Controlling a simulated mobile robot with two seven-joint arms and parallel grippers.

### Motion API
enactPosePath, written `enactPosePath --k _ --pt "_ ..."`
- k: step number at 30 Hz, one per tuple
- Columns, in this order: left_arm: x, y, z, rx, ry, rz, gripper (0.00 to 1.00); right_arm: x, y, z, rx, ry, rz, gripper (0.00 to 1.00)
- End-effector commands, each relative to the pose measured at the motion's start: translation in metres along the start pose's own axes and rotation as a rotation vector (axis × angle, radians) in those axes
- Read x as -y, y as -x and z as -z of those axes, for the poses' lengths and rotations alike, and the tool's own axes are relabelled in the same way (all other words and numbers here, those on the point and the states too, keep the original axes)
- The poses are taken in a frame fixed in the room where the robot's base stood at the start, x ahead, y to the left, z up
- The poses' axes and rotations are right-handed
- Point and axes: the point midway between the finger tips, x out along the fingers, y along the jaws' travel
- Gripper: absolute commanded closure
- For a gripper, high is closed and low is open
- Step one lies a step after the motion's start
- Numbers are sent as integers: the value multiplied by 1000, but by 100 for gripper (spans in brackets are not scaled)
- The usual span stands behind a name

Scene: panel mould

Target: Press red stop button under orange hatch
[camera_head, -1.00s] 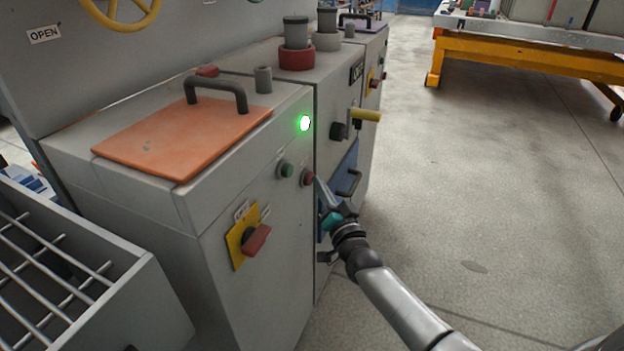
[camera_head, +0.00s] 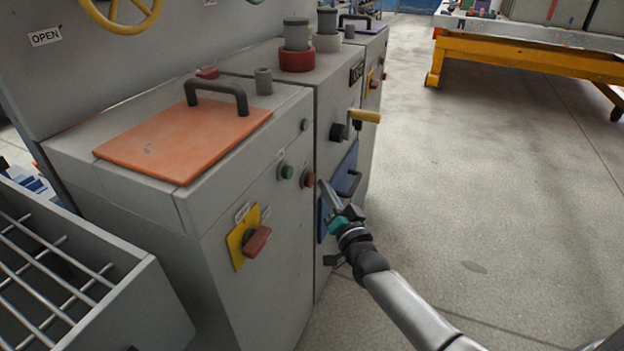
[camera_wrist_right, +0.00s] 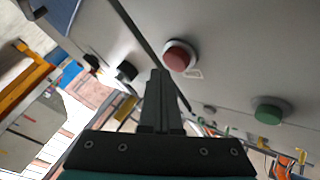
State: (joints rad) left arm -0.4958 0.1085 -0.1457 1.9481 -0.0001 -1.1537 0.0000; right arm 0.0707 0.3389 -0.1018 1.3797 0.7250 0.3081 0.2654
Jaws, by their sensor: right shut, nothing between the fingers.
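The orange hatch (camera_head: 185,140) with a dark handle lies flat on top of the near grey cabinet. The red stop button (camera_head: 308,180) sits on the cabinet's front face below the hatch, right of a green button (camera_head: 286,171). Both also show in the right wrist view, red (camera_wrist_right: 179,56) and green (camera_wrist_right: 268,110). My right gripper (camera_head: 323,186) is shut and empty, its tips just right of the red button. In the right wrist view the closed fingers (camera_wrist_right: 158,75) point beside the red button, with a small gap in the picture. My left gripper is out of view.
A red rotary switch on a yellow plate (camera_head: 236,247) is lower left on the same face. A yellow-handled lever (camera_head: 365,116) and a blue door (camera_head: 349,172) are on the neighbouring cabinet. Grey floor is clear to the right. A wire-grid bin (camera_head: 165,316) stands at lower left.

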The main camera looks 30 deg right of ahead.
Motion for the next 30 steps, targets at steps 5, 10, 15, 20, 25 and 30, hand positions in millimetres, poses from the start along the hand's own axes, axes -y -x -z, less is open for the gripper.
enactPosePath --k 5,10,15,20,25,30 --pt "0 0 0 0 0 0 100 0 0 0 -1 0 0 100" --pt "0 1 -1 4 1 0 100 -3 3 3 -1 2 -1 100" --pt "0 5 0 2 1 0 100 -11 15 12 -1 3 -1 100" --pt "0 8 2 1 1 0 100 -20 26 20 0 3 -2 100" --pt "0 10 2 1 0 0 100 -25 34 25 -1 1 0 100" --pt "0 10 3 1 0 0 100 -26 35 26 -2 0 0 100"
